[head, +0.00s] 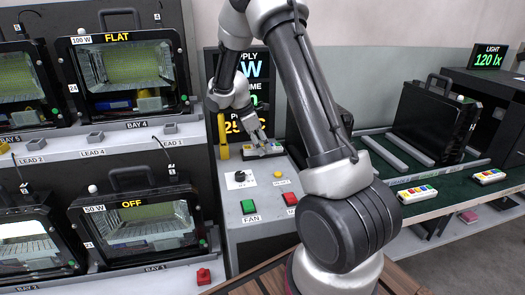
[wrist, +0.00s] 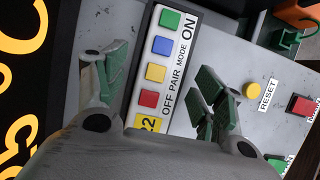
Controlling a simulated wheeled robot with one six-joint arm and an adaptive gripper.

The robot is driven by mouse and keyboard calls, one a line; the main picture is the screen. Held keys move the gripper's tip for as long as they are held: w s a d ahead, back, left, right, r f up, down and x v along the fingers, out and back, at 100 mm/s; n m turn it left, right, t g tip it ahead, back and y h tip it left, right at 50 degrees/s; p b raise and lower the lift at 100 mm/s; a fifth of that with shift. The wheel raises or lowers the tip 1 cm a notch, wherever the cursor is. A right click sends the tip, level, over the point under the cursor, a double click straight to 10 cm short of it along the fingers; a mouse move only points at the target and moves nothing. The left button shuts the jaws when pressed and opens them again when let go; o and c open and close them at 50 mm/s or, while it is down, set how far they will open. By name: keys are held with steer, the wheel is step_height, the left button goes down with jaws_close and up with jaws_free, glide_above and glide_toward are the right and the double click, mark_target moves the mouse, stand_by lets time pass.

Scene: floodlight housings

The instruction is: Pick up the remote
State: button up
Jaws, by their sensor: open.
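A white remote (wrist: 180,60) with green, blue, yellow and red buttons and a yellow "22" tag lies on the grey console top. Its print reads OFF, PAIR, MODE, ON. My gripper (wrist: 162,80) is open, with one green-padded finger on each side of the remote in the wrist view. The near end of the remote is partly hidden by the gripper body. I cannot tell whether the fingers touch it. In the head view my gripper (head: 262,144) points down over the console's back part, with the remote (head: 271,151) under it.
The console (head: 262,232) carries a FAN button (head: 248,206), a red button (head: 290,198), a knob and a yellow RESET button (wrist: 250,90). Two similar remotes (head: 418,193) (head: 488,176) lie on the green bench at right. Floodlight housings (head: 128,75) fill the left racks. A display stands behind.

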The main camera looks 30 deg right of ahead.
steer(key=c, duration=1.2)
steer(key=shift+c, duration=0.2)
